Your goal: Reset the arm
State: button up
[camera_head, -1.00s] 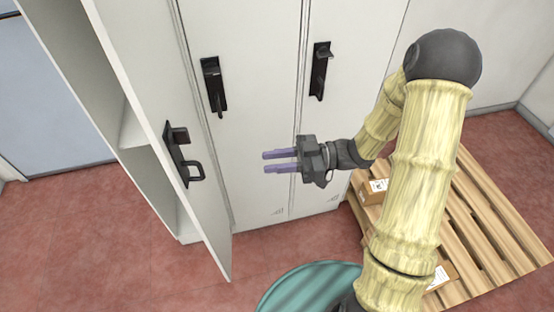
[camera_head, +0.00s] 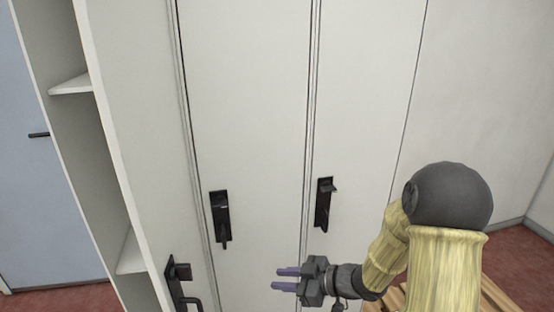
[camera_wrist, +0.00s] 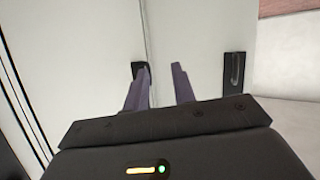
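My gripper (camera_head: 287,279) is in the lower middle of the head view, with its two purple fingers pointing left. The fingers are apart with nothing between them, and they also show spread and empty in the wrist view (camera_wrist: 160,85). It stands in front of the white lockers (camera_head: 250,90), below the black handles of the two closed doors. My arm is bent at the dark elbow on the right. I cannot tell the exact gap between the fingertips and the doors.
The closed doors carry a left handle (camera_head: 220,218) and a right handle (camera_head: 324,203). A wooden pallet (camera_head: 490,298) is partly visible at lower right. A blue door (camera_head: 40,190) is far left.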

jog(key=w+d+m+t+h, duration=0.1)
jog(key=d+m+t+h, duration=0.2)
jog(key=d+m+h, duration=0.55)
jog(key=s+d+m+g+h, duration=0.2)
jog(key=s+m+g, duration=0.1)
jog(key=s, duration=0.4)
jog(key=s+d+m+g+h, duration=0.2)
jog(key=s+d+m, duration=0.1)
jog(key=s, duration=0.4)
notch_tip(320, 180, up, 15)
jog(key=p, duration=1.4)
jog(key=shift+s+f, duration=0.15)
jog(key=shift+f, duration=0.05)
jog(key=shift+a, duration=0.1)
